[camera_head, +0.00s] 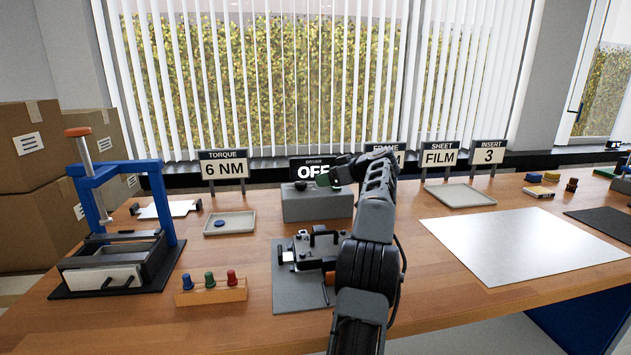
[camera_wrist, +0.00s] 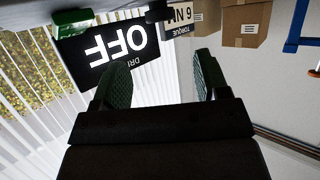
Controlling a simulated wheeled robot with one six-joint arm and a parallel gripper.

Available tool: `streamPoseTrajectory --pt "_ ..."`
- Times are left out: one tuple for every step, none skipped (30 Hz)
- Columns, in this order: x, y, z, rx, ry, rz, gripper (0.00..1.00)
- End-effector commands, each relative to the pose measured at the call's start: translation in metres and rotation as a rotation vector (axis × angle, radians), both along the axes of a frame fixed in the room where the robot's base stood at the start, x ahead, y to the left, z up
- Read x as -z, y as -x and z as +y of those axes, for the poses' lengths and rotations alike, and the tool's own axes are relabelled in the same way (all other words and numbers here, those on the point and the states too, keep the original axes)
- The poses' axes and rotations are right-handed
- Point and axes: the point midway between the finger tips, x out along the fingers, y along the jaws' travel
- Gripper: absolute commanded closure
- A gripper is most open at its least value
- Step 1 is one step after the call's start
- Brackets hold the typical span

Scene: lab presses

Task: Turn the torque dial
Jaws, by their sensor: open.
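A grey driver box (camera_head: 318,206) stands on the bench with a black OFF display (camera_head: 308,169) behind it. A small dark knob (camera_head: 300,185), apparently the torque dial, sits on its top at the left. In the wrist view, which is upside down, the OFF display (camera_wrist: 115,45) is large, and a dark shape (camera_wrist: 158,15) near the top edge may be the knob. The TORQUE sign (camera_head: 223,169) reads 6 NM. My gripper (camera_wrist: 163,76) is open and empty, its fingers apart from the knob. In the head view my gripper (camera_head: 343,171) is just right of the knob, partly covering the display.
A grey fixture (camera_head: 305,262) lies in front of the box. A blue-framed press (camera_head: 120,215) and a wooden block with coloured pegs (camera_head: 211,291) stand left. A tray (camera_head: 229,222) lies left of the box. A large pale sheet (camera_head: 520,242) covers the bench to the right.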

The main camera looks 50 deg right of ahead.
Motion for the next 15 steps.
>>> streamPoseTrajectory --pt "-0.003 0.008 -0.002 0.003 0.0 0.0 0.32" --pt "-0.005 0.012 -0.002 0.002 0.0 0.0 0.32" --pt "-0.007 0.016 -0.003 0.001 -0.001 0.0 0.32" --pt "-0.008 0.019 -0.003 0.001 -0.001 -0.001 0.32" --pt "-0.01 0.022 -0.004 0.002 0.0 -0.001 0.32" --pt "-0.011 0.025 -0.004 0.002 0.001 -0.001 0.32" --pt "-0.012 0.027 -0.004 0.001 0.0 0.0 0.32" --pt "-0.012 0.028 -0.004 0.0 0.0 0.0 0.32" --pt "-0.013 0.03 -0.004 0.0 0.0 0.0 0.32" --pt "-0.013 0.031 -0.004 -0.001 0.0 0.0 0.32" --pt "-0.013 0.032 -0.004 -0.001 0.0 0.0 0.32" --pt "-0.013 0.032 -0.005 -0.001 0.0 0.0 0.32" --pt "-0.014 0.033 -0.005 -0.001 0.0 0.0 0.32" --pt "-0.014 0.033 -0.005 -0.001 0.0 0.0 0.32" --pt "-0.014 0.033 -0.005 -0.001 0.0 0.0 0.32"
